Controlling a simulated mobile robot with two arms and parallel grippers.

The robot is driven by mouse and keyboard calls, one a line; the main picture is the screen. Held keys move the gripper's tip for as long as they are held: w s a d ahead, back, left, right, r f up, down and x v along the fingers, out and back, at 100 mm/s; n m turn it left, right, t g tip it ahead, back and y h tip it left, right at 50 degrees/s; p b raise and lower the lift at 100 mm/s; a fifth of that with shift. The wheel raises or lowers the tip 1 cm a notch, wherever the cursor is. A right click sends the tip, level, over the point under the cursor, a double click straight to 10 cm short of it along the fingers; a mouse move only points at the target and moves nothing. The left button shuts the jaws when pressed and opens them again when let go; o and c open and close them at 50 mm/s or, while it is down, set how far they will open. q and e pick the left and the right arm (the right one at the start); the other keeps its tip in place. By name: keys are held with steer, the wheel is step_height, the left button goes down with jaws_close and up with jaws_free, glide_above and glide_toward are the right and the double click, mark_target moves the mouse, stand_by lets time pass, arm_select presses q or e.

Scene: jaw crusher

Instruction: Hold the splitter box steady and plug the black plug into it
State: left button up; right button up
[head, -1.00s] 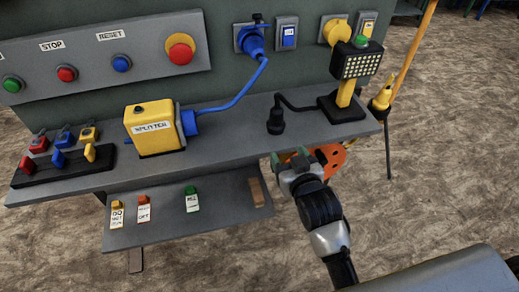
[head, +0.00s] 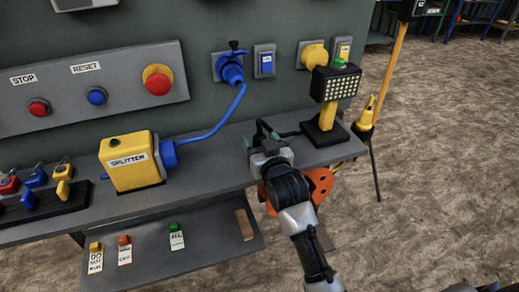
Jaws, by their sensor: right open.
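The yellow splitter box (head: 138,172) stands upright on the grey shelf at the left of centre. A blue plug (head: 168,154) sits in its right side, with a blue cable up to a blue wall socket. My right gripper (head: 262,130) is open at the shelf's front edge, right of the box and apart from it. The black plug is mostly or wholly hidden by this gripper; I cannot tell whether it stands between the fingers. Its black cable (head: 290,133) runs right to the yellow work lamp. My left gripper is not in view.
The work lamp (head: 336,88) stands close on the right of my gripper. Switch keys (head: 62,184) on a black strip stand left of the box. A lower shelf (head: 208,236) holds several tags. The shelf (head: 212,163) between box and gripper is clear.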

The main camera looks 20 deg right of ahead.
steer(key=shift+w, duration=0.35)
steer(key=shift+c, duration=0.4)
steer(key=c, duration=0.9)
steer(key=shift+c, duration=0.3)
